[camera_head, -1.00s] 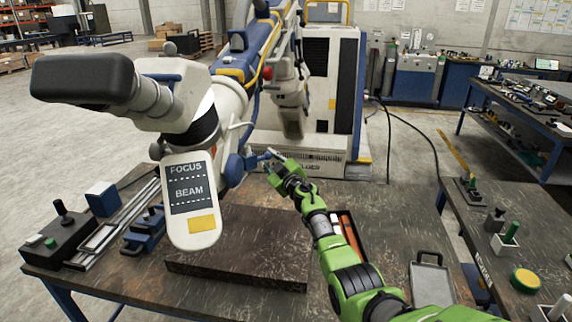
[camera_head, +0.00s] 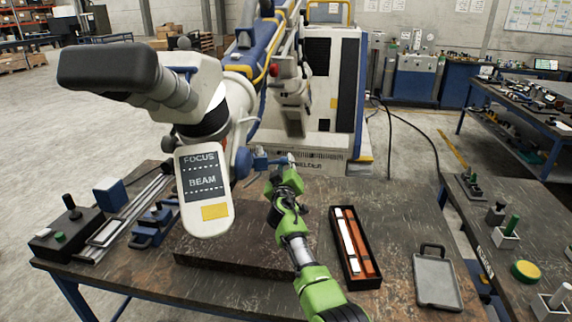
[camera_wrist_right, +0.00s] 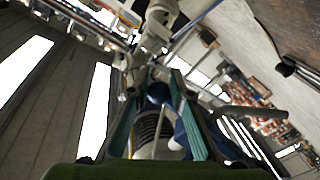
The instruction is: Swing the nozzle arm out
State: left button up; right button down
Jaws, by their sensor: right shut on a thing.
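The white microscope head (camera_head: 218,110) hangs over the workbench, with a dark eyepiece at its left and a FOCUS/BEAM panel (camera_head: 204,190) below. The nozzle arm (camera_head: 262,161) is a short blue and grey piece sticking out to the right from beside the panel. My right gripper (camera_head: 288,168) is at its outer end, shut on it. In the right wrist view, the teal fingers of my right gripper (camera_wrist_right: 155,97) stand on both sides of a dark blue rounded part (camera_wrist_right: 158,93); the exact contact is hard to make out. My left gripper is not in view.
A dark slab (camera_head: 245,262) lies under the head. A black tray with orange and white strips (camera_head: 374,280) and a grey plate with a handle (camera_head: 436,278) lie to the right. A black control box (camera_head: 65,235) stands at the left. A white cabinet (camera_head: 318,85) stands behind.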

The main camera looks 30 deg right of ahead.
aim_at(283, 164)
jog(key=shift+s+a+r+m+g+h+b, duration=0.3)
jog(key=shift+s+a+h+b, duration=0.2)
jog(key=shift+b, duration=0.25)
jog(key=shift+s+a+r+m+g+h+b, duration=0.2)
jog(key=shift+s+a+m+h+b, duration=0.25)
jog(key=shift+b, duration=0.25)
jog(key=c, duration=1.6)
grip_release()
jog(key=shift+a, duration=0.35)
jog(key=shift+f, duration=0.15)
jog(key=shift+s, duration=0.1)
